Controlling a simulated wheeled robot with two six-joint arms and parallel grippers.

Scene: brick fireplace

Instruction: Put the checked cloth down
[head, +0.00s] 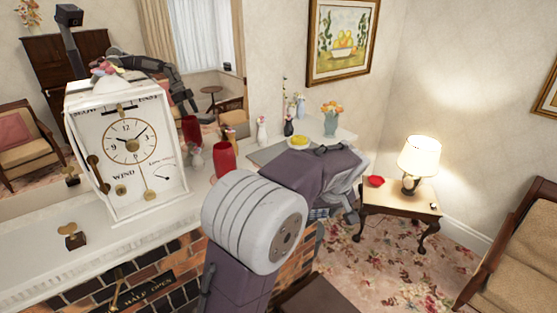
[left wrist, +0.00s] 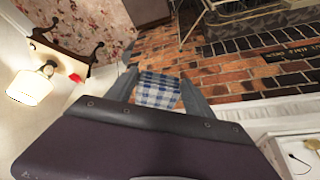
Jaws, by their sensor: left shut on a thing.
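The blue-and-white checked cloth (left wrist: 158,91) hangs between the two fingers of my left gripper (left wrist: 158,98) in the left wrist view. My left gripper is shut on it. In the head view, a small blue patch of the cloth (head: 319,212) shows below my left gripper (head: 338,208), beside the end of the white mantel. My arm hides part of the gripper and the brick front there. My right gripper is not in view.
The mantel holds a white clock (head: 130,145), red vases (head: 223,160), a yellow item (head: 299,142) and flower vases. A small table (head: 398,197) with a lit lamp (head: 418,157) and a red bowl (head: 375,181) stands right. Floral carpet (head: 375,265) lies clear before it.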

